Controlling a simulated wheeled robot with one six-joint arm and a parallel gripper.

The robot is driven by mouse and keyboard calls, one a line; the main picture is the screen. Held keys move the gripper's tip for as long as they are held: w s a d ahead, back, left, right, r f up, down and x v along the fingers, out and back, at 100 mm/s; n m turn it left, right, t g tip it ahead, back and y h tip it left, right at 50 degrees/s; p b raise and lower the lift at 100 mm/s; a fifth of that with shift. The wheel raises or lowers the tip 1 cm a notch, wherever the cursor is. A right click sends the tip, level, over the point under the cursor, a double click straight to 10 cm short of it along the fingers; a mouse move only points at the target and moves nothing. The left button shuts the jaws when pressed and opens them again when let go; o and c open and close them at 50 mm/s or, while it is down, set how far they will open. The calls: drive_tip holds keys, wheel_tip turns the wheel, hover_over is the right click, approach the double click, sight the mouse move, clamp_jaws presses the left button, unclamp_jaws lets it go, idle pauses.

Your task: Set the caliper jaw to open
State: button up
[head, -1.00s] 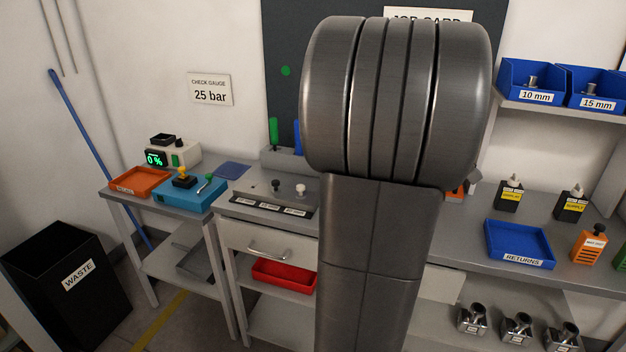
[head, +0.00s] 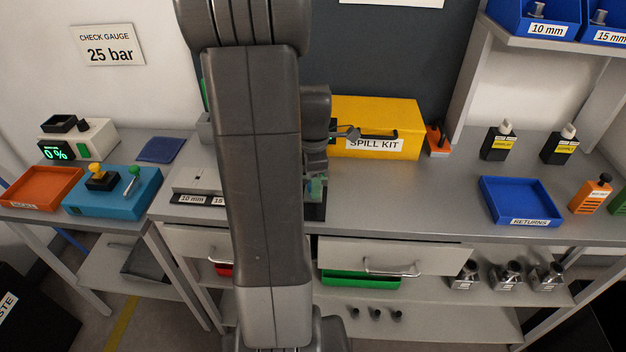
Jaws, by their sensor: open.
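No caliper or caliper jaw can be made out in the head view; my arm covers the middle of the bench. My gripper (head: 316,168) shows only in part, at the right edge of my upright arm link, over the bench in front of the spill kit. It is open, but its fingertips are mostly hidden and I cannot tell what lies between them. A dark item with a greenish part (head: 315,200) stands just below it, partly covered. I cannot tell whether they touch.
The yellow spill kit (head: 385,112) stands at the back. A blue returns tray (head: 490,210) lies to the right, near dark bottles (head: 497,145). A blue box (head: 140,192) and an orange tray (head: 15,197) are at left.

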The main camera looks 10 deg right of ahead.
drive_tip(key=shift+f, duration=0.25)
clamp_jaws()
drive_tip(key=shift+s+a, duration=0.3)
drive_tip(key=shift+s, duration=0.65)
drive_tip(key=shift+s+a, duration=0.25)
drive_tip(key=shift+s, duration=0.65)
unclamp_jaws()
drive_tip(key=shift+s, duration=0.1)
